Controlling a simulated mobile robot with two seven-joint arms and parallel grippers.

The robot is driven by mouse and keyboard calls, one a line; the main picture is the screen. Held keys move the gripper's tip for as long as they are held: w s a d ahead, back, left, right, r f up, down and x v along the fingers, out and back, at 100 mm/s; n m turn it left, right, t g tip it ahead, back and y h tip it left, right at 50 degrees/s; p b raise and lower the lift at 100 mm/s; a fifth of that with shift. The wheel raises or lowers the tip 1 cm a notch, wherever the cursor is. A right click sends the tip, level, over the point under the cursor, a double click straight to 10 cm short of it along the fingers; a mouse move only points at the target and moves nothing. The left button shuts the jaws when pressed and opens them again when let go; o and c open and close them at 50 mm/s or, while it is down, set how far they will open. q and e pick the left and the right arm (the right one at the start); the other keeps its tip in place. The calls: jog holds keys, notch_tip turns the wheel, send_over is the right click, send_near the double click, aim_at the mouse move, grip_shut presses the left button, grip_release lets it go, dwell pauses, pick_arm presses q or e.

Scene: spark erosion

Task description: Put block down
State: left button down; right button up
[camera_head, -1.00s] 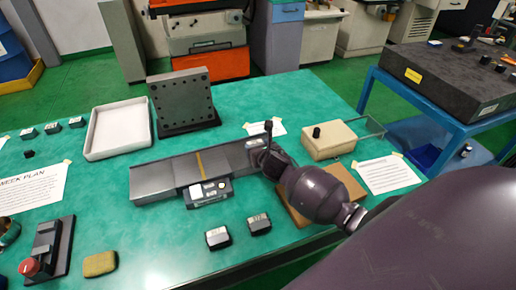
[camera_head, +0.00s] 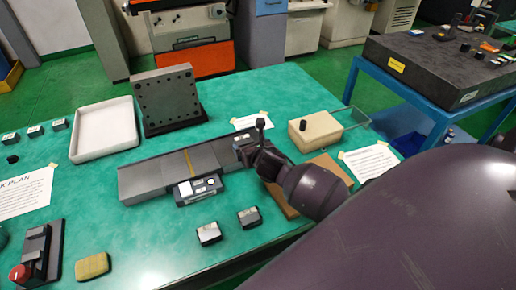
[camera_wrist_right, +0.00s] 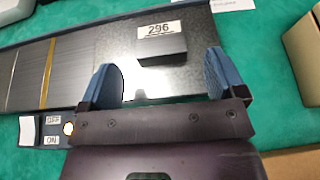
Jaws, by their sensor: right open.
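A dark block with a white label reading 296 (camera_wrist_right: 160,42) rests on the right part of the long grey plate (camera_wrist_right: 100,65) in the right wrist view. My right gripper (camera_wrist_right: 160,82) is open, with a blue-padded finger to either side and the block just beyond the fingertips, between their lines. The block looks apart from both fingers. In the head view my right gripper (camera_head: 246,150) is over the right end of the plate (camera_head: 145,181), and the wrist hides most of that end. My left gripper is not in view.
Two labelled blocks (camera_head: 209,233) (camera_head: 249,217) stand in front of the plate. A switch box (camera_head: 198,189) sits at its front edge. Behind are a white tray (camera_head: 76,144) and an upright drilled plate (camera_head: 168,101). A beige box (camera_head: 315,130) stands right.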

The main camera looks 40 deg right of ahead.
jog(key=v, duration=0.8)
jog(key=shift+p, duration=0.35)
jog(key=shift+f, duration=0.1)
